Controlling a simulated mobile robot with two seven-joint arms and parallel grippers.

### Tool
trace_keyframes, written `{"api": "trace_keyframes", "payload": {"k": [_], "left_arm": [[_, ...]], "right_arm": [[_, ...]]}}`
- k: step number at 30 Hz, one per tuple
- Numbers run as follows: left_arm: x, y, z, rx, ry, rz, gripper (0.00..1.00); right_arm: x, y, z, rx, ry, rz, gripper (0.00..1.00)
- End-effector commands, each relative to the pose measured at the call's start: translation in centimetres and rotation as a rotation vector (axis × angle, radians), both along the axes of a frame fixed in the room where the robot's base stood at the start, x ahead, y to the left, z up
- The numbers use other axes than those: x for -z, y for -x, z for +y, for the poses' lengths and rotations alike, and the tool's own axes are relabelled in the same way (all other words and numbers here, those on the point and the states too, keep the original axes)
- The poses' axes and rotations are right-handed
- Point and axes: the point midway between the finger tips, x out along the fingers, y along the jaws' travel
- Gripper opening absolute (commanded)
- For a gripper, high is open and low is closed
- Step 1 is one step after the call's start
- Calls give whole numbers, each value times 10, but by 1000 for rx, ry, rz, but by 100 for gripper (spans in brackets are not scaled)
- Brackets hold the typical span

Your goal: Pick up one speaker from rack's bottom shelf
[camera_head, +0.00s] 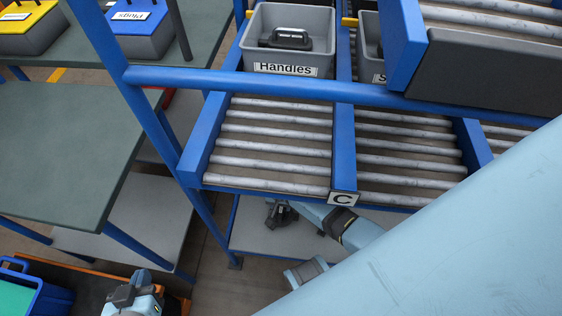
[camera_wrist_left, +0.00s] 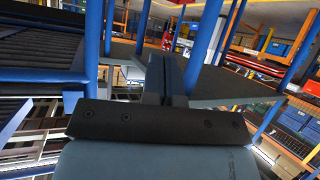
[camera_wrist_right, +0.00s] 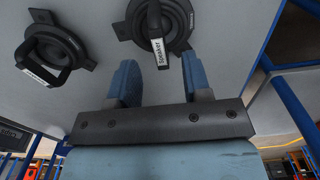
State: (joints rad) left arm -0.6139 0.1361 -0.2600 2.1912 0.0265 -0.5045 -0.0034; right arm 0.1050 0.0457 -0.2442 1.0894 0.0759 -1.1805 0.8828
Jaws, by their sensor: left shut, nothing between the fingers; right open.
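In the right wrist view, a round black speaker (camera_wrist_right: 178,22) with a white "Speaker" label sits on the grey bottom shelf (camera_wrist_right: 95,85), just beyond my right gripper (camera_wrist_right: 158,78). The blue fingers are open and apart, with nothing clearly between them; the speaker lies nearer the right-hand finger. A second black speaker (camera_wrist_right: 58,42) with a label sits further left. In the head view, my right arm reaches under the roller shelf, and the dark shape at its end cannot be told apart from a speaker. My left gripper (camera_head: 138,281) is shut and empty at lower left.
Blue rack posts and a rail (camera_head: 240,80) border the opening over the bottom shelf. A green-grey table (camera_head: 60,140) stands at left, with a blue crate (camera_head: 40,292) below.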

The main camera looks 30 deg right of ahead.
Motion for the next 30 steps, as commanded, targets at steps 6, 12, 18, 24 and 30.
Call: {"api": "trace_keyframes", "payload": {"k": [6, 12, 18, 24, 30], "left_arm": [[10, -1, -3, 4, 17, -12, 0], [1, -2, -5, 7, 30, -30, 0], [2, -2, -4, 8, 28, -27, 0], [3, -2, -3, 6, 25, -24, 0], [4, -2, -2, 4, 24, -24, 0]], "right_arm": [[37, -1, -1, -1, 2, 2, 45], [46, 0, -1, -1, 1, 0, 45], [45, 0, -1, -1, 1, 1, 36], [45, 0, -1, 0, 1, 1, 0], [45, 0, -1, 0, 1, 1, 0]]}}
